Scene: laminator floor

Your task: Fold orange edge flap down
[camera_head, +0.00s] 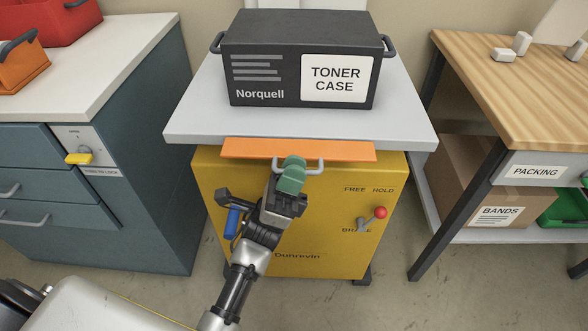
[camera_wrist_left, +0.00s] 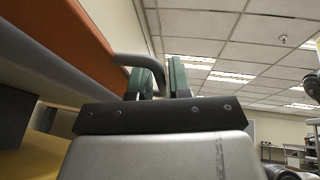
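The orange edge flap (camera_head: 345,150) runs along the front edge of the grey top of the yellow cart (camera_head: 335,225). I cannot tell its exact tilt. A grey bar handle (camera_head: 318,166) is on its front side. My left gripper (camera_head: 292,175), with green fingertips, is at the left part of this handle. In the left wrist view the flap (camera_wrist_left: 65,30) is at the upper left, and the handle (camera_wrist_left: 130,60) bends in between the two close green fingers (camera_wrist_left: 163,80). The fingers appear shut on it. The right gripper is not in view.
A black toner case (camera_head: 300,60) stands on the cart top. A blue-grey cabinet (camera_head: 140,170) stands left, a wooden packing table (camera_head: 500,50) right.

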